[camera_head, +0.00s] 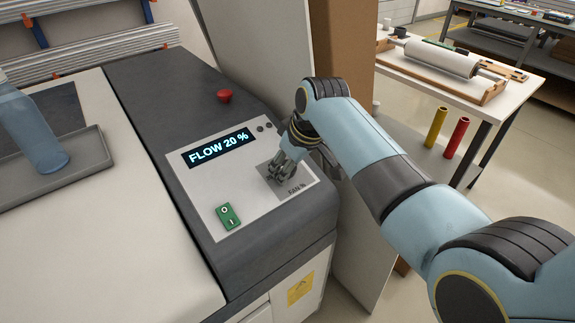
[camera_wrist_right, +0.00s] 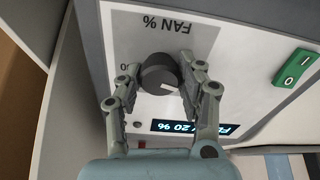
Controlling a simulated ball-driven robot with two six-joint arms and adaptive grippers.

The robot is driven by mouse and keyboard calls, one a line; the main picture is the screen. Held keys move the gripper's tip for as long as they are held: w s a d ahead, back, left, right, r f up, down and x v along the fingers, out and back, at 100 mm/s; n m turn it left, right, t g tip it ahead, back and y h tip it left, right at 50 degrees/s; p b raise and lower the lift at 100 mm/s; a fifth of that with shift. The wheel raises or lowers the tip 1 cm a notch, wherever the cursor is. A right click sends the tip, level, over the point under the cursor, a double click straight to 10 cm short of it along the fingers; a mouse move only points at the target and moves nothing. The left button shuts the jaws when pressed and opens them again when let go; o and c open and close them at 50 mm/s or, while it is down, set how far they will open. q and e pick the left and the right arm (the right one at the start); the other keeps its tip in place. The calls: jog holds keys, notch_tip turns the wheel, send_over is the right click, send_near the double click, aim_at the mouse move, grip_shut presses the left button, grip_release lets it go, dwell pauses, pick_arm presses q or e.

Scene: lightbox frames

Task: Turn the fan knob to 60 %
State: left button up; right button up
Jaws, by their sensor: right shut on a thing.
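The fan knob (camera_wrist_right: 160,73) is a dark round knob with a white mark, on a grey patch labelled FAN % in the right wrist view. My right gripper (camera_wrist_right: 158,82) has its fingers on both sides of the knob and is shut on it. In the head view my right gripper (camera_head: 283,170) covers the knob on the control panel (camera_head: 208,203). The display (camera_head: 218,147) reads FLOW 20 %.
A green switch (camera_head: 228,216) sits on the panel's lower left. A red button (camera_head: 224,96) stands above the display. A grey tray (camera_head: 95,150) lies on the machine's left top. A brown upright board (camera_head: 340,45) stands behind my right arm.

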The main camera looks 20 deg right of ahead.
jog(key=shift+r+m+p, duration=0.2)
jog(key=shift+m+p, duration=1.1)
jog(key=shift+m, duration=0.1)
jog(key=shift+m+p, duration=0.55)
jog(key=shift+m, duration=0.35)
jog(key=shift+f+m+h+p, duration=0.1)
jog(key=shift+m+h+p, duration=0.2)
jog(key=shift+m, duration=0.6)
jog(key=m, duration=0.2)
jog(key=shift+m, duration=0.4)
jog(key=m, duration=0.3)
jog(key=shift+d+m+h, duration=0.1)
jog(key=shift+m+h, duration=0.2)
jog(key=shift+m, duration=0.1)
jog(key=m, duration=0.6)
jog(key=shift+m, duration=0.4)
